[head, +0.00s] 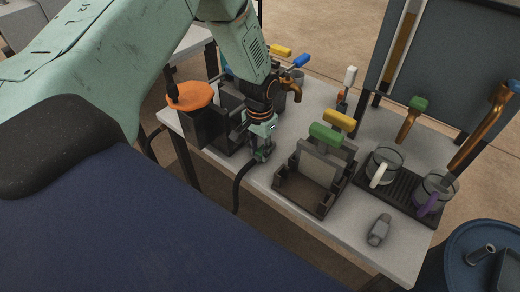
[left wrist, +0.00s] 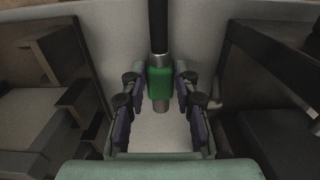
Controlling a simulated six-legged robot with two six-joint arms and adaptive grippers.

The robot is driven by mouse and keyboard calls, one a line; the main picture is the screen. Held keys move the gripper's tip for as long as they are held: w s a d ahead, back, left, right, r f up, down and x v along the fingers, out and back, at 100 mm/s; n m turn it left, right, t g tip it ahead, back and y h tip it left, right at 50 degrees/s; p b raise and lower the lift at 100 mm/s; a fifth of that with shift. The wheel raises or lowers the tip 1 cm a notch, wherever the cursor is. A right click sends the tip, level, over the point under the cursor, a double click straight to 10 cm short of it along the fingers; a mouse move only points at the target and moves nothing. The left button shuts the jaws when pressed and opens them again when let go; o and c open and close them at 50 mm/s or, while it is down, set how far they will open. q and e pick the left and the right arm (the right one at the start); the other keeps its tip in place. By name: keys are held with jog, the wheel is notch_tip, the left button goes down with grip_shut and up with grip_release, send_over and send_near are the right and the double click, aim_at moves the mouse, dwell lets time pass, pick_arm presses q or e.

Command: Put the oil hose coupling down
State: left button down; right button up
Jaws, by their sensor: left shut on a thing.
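My left gripper (head: 262,150) is low over the white table, near its front edge. In the left wrist view the gripper (left wrist: 160,88) is shut on the oil hose coupling (left wrist: 159,76), a green sleeve with metal ends, held between the two fingers. A black hose (left wrist: 158,22) runs from the coupling; it also shows in the head view (head: 238,185), hanging over the front edge. In the head view the gripper mostly hides the coupling. I cannot tell whether the coupling touches the table. My right gripper is in neither view.
A dark box with an orange top (head: 190,96) stands left of the gripper. A dark press frame with a green handle (head: 327,135) stands close on the right. A drip tray (head: 403,194) with glass mugs is farther right. A grey fitting (head: 379,229) lies at the front right.

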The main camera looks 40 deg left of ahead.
aim_at(260, 153)
pick_arm(q)
jog(key=shift+w, duration=0.1)
jog(key=c, duration=1.4)
grip_release()
jog(key=shift+r, duration=0.1)
jog(key=o, duration=0.4)
jog(key=shift+s+r, duration=0.2)
jog(key=shift+s, duration=0.2)
jog(key=shift+w+f, duration=0.25)
jog(key=shift+w, duration=0.05)
notch_tip(260, 153, up, 12)
jog(key=shift+s+r+p, duration=0.15)
jog(key=shift+p, duration=0.95)
